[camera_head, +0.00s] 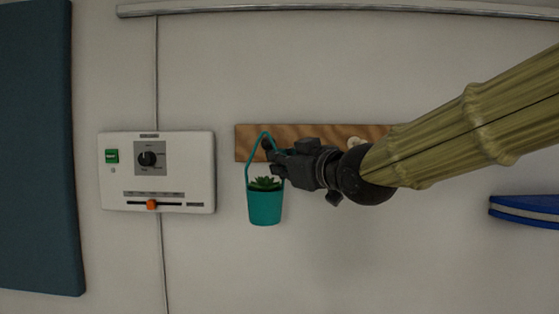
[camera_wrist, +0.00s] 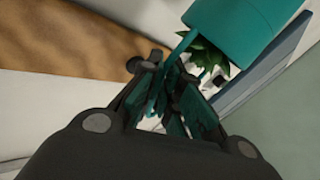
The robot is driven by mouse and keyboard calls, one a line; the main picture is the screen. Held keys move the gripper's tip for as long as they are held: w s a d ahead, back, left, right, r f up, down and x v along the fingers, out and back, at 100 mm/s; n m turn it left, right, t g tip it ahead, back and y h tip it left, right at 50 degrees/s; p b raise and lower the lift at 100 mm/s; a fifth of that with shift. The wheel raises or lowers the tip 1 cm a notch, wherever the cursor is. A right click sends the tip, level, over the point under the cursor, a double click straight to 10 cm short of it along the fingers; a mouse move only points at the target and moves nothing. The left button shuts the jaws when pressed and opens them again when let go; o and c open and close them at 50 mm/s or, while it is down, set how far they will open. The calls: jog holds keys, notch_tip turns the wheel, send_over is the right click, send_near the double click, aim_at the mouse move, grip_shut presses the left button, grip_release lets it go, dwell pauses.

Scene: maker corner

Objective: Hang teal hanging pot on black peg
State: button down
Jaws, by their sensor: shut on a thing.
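The teal hanging pot (camera_head: 265,207), with a green plant in it, hangs upright below my gripper (camera_head: 274,157). My gripper is shut on the right side of its thin teal handle. In the wrist view the pot (camera_wrist: 235,25) is at the top right, and my gripper (camera_wrist: 168,80) has teal strap between its fingers. The black peg (camera_head: 267,143) shows as a dark knob on the wooden rail, within the handle's loop in the head view. In the wrist view a dark knob, likely that peg (camera_wrist: 133,64), is beside my fingertips. I cannot tell whether the handle is around the peg or in front of it.
The wooden rail (camera_head: 245,143) runs along the wall behind my gripper, with a pale peg (camera_head: 354,141) further right. A white control box (camera_head: 178,172) is on the wall to the left. A blue panel (camera_head: 35,150) is far left, and a blue object (camera_head: 525,208) far right.

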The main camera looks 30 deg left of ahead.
jog(key=shift+w+a, duration=0.3)
jog(key=shift+w, duration=0.2)
jog(key=shift+w+a+f, duration=0.3)
jog(key=shift+w+f, duration=0.15)
jog(key=shift+w, duration=0.05)
jog(key=shift+w+f, duration=0.1)
jog(key=shift+f, duration=0.3)
jog(key=c, duration=1.5)
grip_release()
jog(key=shift+a, duration=0.1)
jog(key=shift+c, duration=0.2)
